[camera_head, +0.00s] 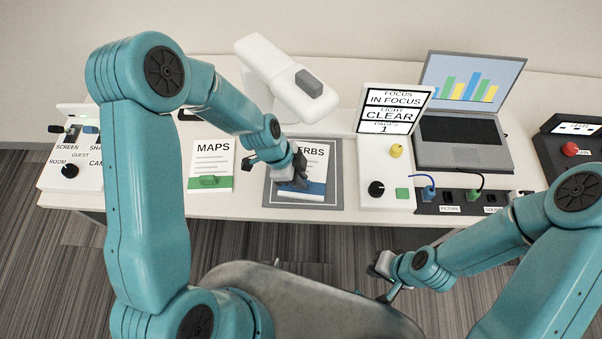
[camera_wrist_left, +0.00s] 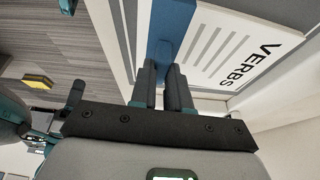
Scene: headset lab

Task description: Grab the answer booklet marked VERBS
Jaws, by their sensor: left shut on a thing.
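The VERBS booklet (camera_head: 318,164) is white with a blue band and lies on a grey mat (camera_head: 331,201). My left gripper (camera_head: 297,180) is over its near left part and hides part of its title. In the left wrist view, my left gripper (camera_wrist_left: 162,82) is shut on a raised blue part of the VERBS booklet (camera_wrist_left: 212,52), with a finger on each side. Whether the booklet is lifted at all I cannot tell. My right gripper (camera_head: 382,274) is away from the booklet, in front of the table's near edge; its jaw opening is unclear.
The MAPS booklet (camera_head: 211,160), with a green band, lies left of the mat. A white document camera (camera_head: 284,80) overhangs from behind. A control panel (camera_head: 386,202) with knobs and a sign (camera_head: 394,108) stands to the right, then a laptop (camera_head: 463,145). A switch box (camera_head: 69,168) sits at far left.

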